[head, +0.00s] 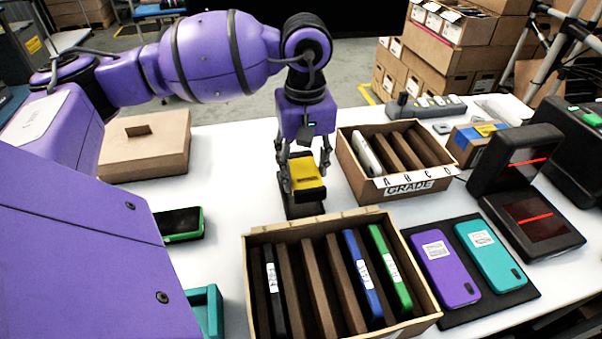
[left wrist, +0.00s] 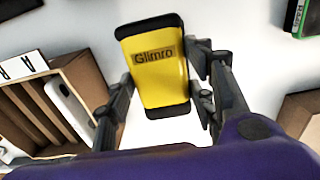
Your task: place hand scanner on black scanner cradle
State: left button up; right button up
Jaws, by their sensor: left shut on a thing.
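The hand scanner (head: 308,177) is yellow with black ends. In the left wrist view the scanner (left wrist: 158,70) shows a "Glimro" label and lies between the fingers. My left gripper (head: 306,172) is shut on it, with fingers at its two sides. The black scanner cradle (head: 304,209) shows as a dark shape on the white table, just below the scanner in the head view. Whether scanner and cradle touch is not clear. In the left wrist view I cannot make out the cradle. My right gripper is in neither view.
A slotted "GRADE" carton (head: 411,186) stands close right of the gripper. A larger slotted carton (head: 254,279) with phones is in front. A closed cardboard box (head: 145,161) and a green-edged phone (head: 181,223) lie left. A black mat (head: 497,308) holds two phones at right.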

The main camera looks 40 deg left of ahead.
aim_at(300, 161)
pick_arm(q)
jog(key=a+f, duration=0.1)
jog(key=w+a+f, duration=0.1)
jog(key=shift+w+f, duration=0.15)
jog(key=shift+f, duration=0.2)
jog(key=shift+w+a+f, duration=0.1)
jog(key=shift+a+f, duration=0.1)
jog(key=shift+f, duration=1.55)
jog(key=shift+f, duration=0.1)
jog(key=o, duration=0.6)
jog(key=shift+f, duration=0.15)
jog(key=shift+c, duration=0.2)
jog(key=o, duration=0.4)
jog(key=shift+o, duration=0.2)
notch_tip(300, 161, up, 13)
jog(key=shift+f, duration=0.2)
